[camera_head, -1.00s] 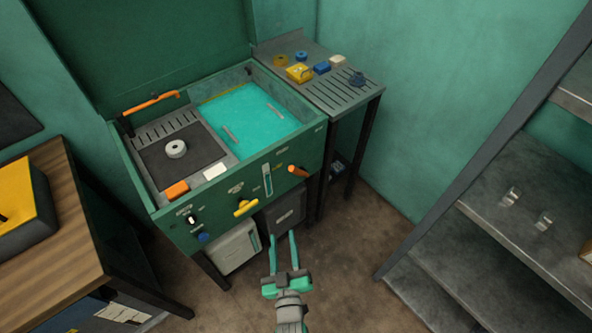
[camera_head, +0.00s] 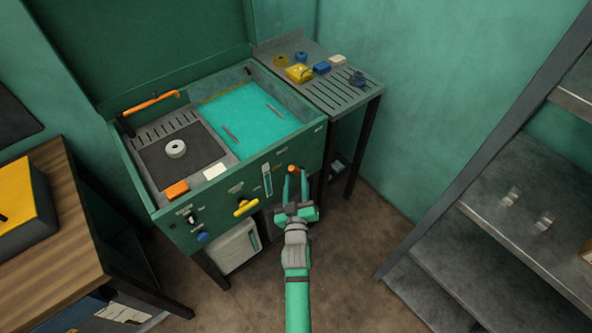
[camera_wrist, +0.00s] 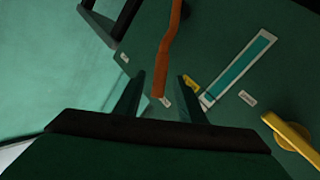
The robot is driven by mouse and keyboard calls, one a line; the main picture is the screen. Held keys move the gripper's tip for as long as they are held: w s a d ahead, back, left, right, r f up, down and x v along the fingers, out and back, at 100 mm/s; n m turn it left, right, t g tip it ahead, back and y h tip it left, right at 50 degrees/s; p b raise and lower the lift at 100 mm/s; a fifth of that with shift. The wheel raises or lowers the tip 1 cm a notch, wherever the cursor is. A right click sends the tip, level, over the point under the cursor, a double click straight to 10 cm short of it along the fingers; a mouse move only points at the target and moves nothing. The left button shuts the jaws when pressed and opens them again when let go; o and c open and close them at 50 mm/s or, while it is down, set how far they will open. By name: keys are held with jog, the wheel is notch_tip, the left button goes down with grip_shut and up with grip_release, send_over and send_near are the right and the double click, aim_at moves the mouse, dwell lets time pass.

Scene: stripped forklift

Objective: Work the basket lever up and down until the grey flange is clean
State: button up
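An orange lever, which I take for the basket lever (camera_head: 292,168), sticks out of the right front panel of the green wash cabinet (camera_head: 215,220). My gripper (camera_head: 296,180) is open at it, fingers pointing at the panel. In the wrist view, the lever (camera_wrist: 168,50) reaches down so that its end lies between my two spread fingers (camera_wrist: 160,82); I cannot tell whether they touch it. A grey ring-shaped part, likely the grey flange (camera_head: 175,148), lies on the dark mat left of the turquoise liquid (camera_head: 250,120). Its cleanness is too small to judge.
A yellow handle (camera_head: 246,207) and a gauge strip (camera_head: 267,180) are on the panel left of my gripper. A slatted side table (camera_head: 345,95) holds several small parts at the right. Shelves (camera_head: 520,200) stand farther right. The floor between is clear.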

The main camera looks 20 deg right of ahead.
aim_at(296, 170)
jog(key=shift+x, duration=2.2)
grip_shut()
